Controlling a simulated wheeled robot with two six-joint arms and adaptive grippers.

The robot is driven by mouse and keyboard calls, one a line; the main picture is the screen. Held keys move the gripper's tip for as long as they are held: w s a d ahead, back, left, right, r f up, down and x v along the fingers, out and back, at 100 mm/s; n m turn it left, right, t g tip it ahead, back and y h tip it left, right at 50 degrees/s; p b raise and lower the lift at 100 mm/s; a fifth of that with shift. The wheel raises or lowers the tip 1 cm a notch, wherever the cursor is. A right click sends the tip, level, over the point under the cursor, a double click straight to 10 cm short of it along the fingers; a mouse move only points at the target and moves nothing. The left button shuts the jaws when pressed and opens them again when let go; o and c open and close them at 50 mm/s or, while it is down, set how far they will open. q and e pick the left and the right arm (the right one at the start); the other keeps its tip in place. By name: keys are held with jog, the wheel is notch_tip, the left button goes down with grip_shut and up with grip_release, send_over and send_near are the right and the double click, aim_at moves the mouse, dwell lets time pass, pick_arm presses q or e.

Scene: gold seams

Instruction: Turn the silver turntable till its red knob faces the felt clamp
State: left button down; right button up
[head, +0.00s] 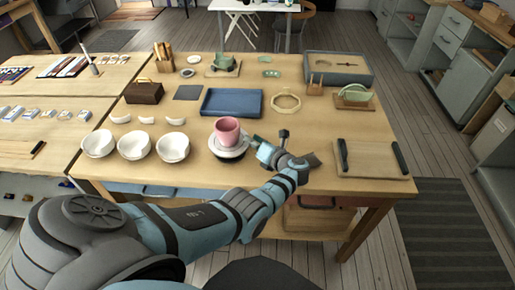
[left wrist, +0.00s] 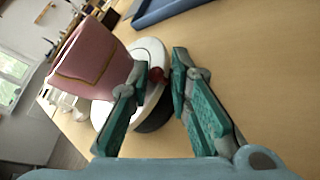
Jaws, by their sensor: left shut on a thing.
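The silver turntable (head: 243,148) stands near the table's front edge, with a pink cup (head: 228,130) upright on it. Its pale disc (left wrist: 152,52) and dark base (left wrist: 155,115) show in the left wrist view, with the cup (left wrist: 92,62) showing a gold seam. The red knob (left wrist: 156,75) is at the disc's rim, between the fingertips. My left gripper (head: 256,143) is at the turntable's right side, shut on the knob; its fingers (left wrist: 169,66) also show in the left wrist view. A green piece in a wooden holder (head: 354,103) stands at right; I cannot tell whether this is the felt clamp.
White bowls (head: 134,147) stand left of the turntable. A blue tray (head: 232,103) lies behind it. A small dark-topped post (head: 283,134) stands close behind my left gripper. A board with dark tools (head: 372,159) lies at right.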

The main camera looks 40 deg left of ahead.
pick_arm(q)
jog(key=shift+s+a+f+g, duration=0.1)
jog(key=shift+s+a+g, duration=0.1)
jog(key=shift+g, duration=0.1)
jog(key=c, duration=1.7)
grip_release()
jog(key=shift+o, duration=0.2)
jog(key=shift+s+a, duration=0.1)
jog(key=shift+s, duration=0.15)
jog(key=shift+w, duration=0.2)
jog(key=shift+d, duration=0.2)
jog(key=shift+d+r, duration=0.2)
jog(key=shift+d, duration=0.1)
jog(key=v, duration=0.7)
jog(key=shift+s, duration=0.15)
jog(key=shift+a, duration=0.1)
